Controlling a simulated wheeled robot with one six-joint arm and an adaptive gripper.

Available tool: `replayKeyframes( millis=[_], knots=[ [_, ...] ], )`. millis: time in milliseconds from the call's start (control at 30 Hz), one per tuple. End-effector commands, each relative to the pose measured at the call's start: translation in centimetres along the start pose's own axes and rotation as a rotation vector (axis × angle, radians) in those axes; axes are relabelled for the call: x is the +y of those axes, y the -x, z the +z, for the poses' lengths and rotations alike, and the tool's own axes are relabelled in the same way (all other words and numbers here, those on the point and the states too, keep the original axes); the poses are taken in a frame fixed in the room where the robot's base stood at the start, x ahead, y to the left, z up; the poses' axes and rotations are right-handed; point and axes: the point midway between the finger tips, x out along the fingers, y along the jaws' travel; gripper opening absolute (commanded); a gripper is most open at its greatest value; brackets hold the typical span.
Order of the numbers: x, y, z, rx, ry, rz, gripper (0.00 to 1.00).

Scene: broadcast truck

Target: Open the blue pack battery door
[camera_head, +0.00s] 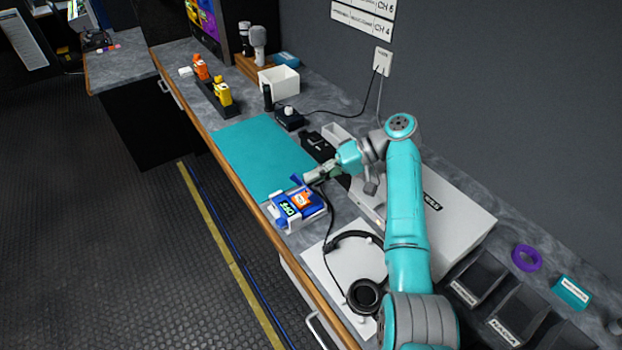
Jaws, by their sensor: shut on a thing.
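The blue pack (313,210) lies in a white cradle (288,222) on the counter, just at the front corner of the teal mat. It has an orange patch and a dark label with bright green lettering on top. A small blue flap, the battery door (296,180), stands up at the pack's far edge. My gripper (306,178) reaches in from the right and is shut on this flap. The fingers hide part of the flap and its hinge, so how far it is open is hard to tell.
The teal mat (258,150) is bare. Headphones (362,290) lie on a white sheet in front of the pack, their cord near it. Orange and yellow packs (222,95) stand in a dark rack farther back. A white box (455,215) is beside my arm.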

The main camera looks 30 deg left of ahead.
Motion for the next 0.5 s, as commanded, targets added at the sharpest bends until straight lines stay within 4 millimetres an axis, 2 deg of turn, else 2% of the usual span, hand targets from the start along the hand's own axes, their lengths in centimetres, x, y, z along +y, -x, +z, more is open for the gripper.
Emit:
replayKeyframes(
  millis=[500],
  knots=[
    [0.51,0.7,-0.28,-0.001,-0.053,-0.128,0.0]
  ],
)
